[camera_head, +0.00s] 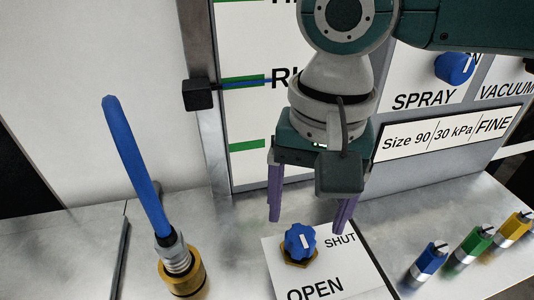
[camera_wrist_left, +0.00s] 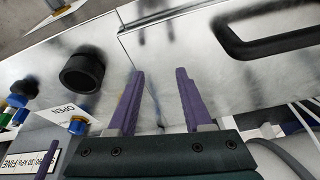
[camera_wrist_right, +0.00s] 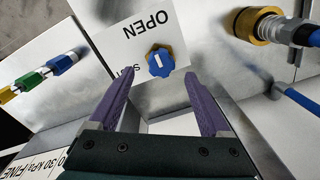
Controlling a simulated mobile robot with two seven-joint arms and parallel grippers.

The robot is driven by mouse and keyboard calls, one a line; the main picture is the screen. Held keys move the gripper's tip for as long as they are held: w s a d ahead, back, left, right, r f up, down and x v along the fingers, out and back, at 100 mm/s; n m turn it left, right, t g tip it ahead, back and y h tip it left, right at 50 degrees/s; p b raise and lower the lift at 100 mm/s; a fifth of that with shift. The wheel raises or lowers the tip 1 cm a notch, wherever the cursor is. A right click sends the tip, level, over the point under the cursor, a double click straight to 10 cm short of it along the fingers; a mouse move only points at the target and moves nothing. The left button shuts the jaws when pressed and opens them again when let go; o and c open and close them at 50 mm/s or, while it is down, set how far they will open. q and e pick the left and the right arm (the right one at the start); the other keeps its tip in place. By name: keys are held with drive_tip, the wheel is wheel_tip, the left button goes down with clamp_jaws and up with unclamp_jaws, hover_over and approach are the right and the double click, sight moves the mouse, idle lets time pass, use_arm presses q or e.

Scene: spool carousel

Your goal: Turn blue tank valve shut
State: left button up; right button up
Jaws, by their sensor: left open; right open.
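The blue tank valve knob (camera_head: 300,241) has a white pointer mark and a brass base. It sits on a white plate (camera_head: 345,275) marked OPEN at the front and SHUT at the right. I cannot tell exactly where the mark points. My right gripper (camera_head: 308,222) points down, open and empty, its purple fingers above and behind the knob. In the right wrist view, the knob (camera_wrist_right: 160,62) shows just beyond the gap between the fingertips (camera_wrist_right: 159,76), apart from them. My left gripper (camera_wrist_left: 160,73) is open and empty over bare metal; it is out of the head view.
A brass fitting (camera_head: 183,279) with a blue hose (camera_head: 137,165) stands left of the valve. Blue (camera_head: 428,261), green (camera_head: 474,243) and yellow (camera_head: 515,228) connectors stand at the right. A panel with a blue SPRAY knob (camera_head: 454,67) rises behind. A black handle (camera_wrist_left: 250,47) shows in the left wrist view.

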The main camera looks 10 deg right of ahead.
sight(302, 235)
wheel_tip(302, 235, down, 4)
drive_tip(key=shift+a+f+b, duration=0.1)
drive_tip(key=shift+b, duration=0.2)
clamp_jaws()
idle(0.6)
